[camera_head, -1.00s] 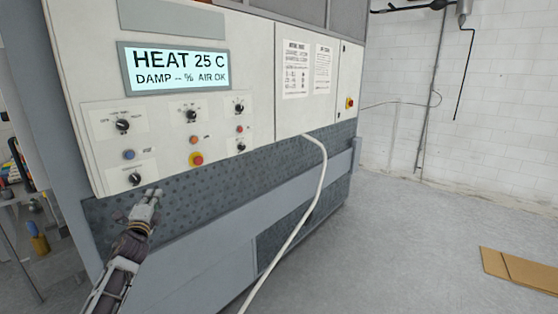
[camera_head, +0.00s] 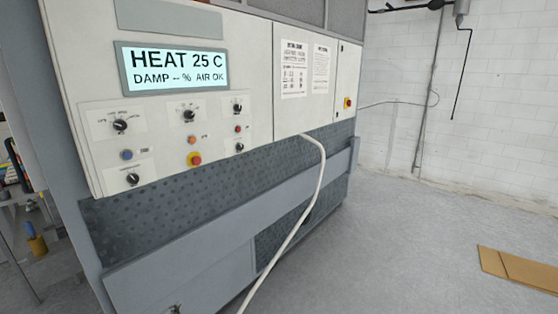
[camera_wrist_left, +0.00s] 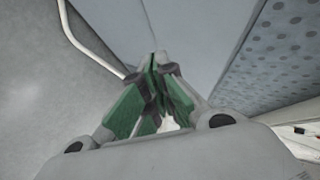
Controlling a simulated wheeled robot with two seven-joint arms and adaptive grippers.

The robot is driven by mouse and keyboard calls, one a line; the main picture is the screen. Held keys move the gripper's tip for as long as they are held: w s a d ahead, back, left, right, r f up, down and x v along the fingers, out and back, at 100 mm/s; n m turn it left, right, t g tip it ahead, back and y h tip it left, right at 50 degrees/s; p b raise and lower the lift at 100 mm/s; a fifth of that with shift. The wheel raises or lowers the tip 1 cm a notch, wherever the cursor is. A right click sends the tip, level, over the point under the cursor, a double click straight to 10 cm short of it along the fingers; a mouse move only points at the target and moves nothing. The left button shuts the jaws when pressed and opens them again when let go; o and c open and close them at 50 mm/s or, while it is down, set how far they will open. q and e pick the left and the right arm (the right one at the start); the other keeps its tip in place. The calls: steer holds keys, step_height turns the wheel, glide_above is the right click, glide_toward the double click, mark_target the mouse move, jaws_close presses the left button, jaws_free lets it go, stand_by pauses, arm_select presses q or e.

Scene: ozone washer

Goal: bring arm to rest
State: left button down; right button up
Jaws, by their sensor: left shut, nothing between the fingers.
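My left gripper (camera_wrist_left: 157,68) is shut and empty, its green-padded fingers meeting in the left wrist view. In the head view only its tip (camera_head: 175,308) shows at the bottom edge, low in front of the washer's grey lower side. The washer's control panel (camera_head: 258,150) stands above it, with a lit display (camera_head: 175,68) reading HEAT 25 C, DAMP -- %, AIR OK. The gripper is apart from the panel's knobs and buttons. The rest of my left arm is out of the head view. My right gripper is in neither view.
A white hose (camera_head: 296,228) runs from the washer down to the bottom edge and also shows in the left wrist view (camera_wrist_left: 88,42). Flat cardboard (camera_head: 520,268) lies on the floor at the right. The floor (camera_head: 400,240) between them is clear.

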arm_select(q)
steer(key=s+d+f+n+g+h, duration=0.1)
steer(key=s+d+f+n+g, duration=0.15)
steer(key=s+f, duration=1)
steer(key=s+d+f+n+g, duration=0.2)
steer(key=s+d+f+g, duration=0.15)
steer(key=s+f, duration=0.9)
steer(key=s+d+f+n+g, duration=0.1)
steer(key=s+f, duration=0.3)
steer(key=s, duration=0.7)
steer(key=s+d+f+n+g, duration=0.2)
steer(key=s+d+f, duration=0.2)
steer(key=s, duration=0.7)
steer(key=s+d+f+n+g+h, duration=0.1)
steer(key=s+f, duration=0.4)
steer(key=s, duration=0.7)
steer(key=shift+d+g, duration=0.8)
steer(key=shift+d, duration=0.3)
